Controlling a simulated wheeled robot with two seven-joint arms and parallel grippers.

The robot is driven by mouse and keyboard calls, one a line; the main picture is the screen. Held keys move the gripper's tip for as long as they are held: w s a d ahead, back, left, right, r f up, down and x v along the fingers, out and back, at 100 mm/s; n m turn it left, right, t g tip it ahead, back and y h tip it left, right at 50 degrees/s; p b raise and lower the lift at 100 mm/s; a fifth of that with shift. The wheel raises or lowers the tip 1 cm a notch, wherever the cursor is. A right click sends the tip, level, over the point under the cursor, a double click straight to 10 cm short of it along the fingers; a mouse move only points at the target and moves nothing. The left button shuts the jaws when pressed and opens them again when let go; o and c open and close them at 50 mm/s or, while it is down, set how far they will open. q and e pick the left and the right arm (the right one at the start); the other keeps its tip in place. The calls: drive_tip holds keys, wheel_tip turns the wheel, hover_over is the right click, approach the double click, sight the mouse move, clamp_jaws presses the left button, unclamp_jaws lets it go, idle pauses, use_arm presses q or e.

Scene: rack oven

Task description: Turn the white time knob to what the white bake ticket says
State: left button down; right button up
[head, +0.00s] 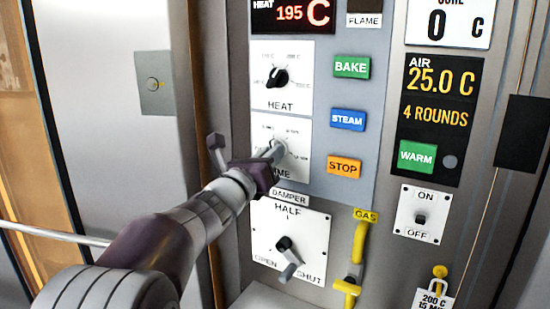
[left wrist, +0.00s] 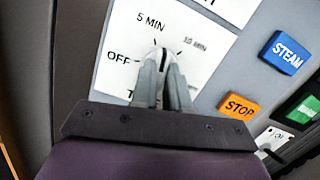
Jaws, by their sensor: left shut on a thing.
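The white time knob (head: 279,147) sits on a white dial plate marked TIME, below the HEAT dial. My left gripper (head: 268,157) is shut on this knob, and its fingers hide part of the dial. In the left wrist view the fingers (left wrist: 166,80) close around the knob (left wrist: 162,56). The dial there shows OFF, 5 MIN and 10 MIN; the knob's dark line seems to point between 5 MIN and 10 MIN. The white bake ticket (head: 433,301) hangs at the lower right, reading 200 C and 15 MI, cut off at the frame's bottom. My right gripper is not in view.
The black HEAT knob (head: 277,78) is just above. BAKE (head: 351,67), STEAM (head: 347,120) and STOP (head: 344,166) buttons stand to the right. The DAMPER lever (head: 286,250) and yellow gas valve (head: 356,250) are below. A display reads 195 C.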

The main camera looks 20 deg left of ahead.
use_arm(q)
drive_tip(key=shift+f, duration=0.1)
drive_tip(key=m+h+b, duration=0.1)
drive_tip(key=m+b, duration=0.4)
drive_tip(key=shift+a+m+b, duration=0.1)
drive_tip(key=shift+m+b, duration=0.2)
idle(0.5)
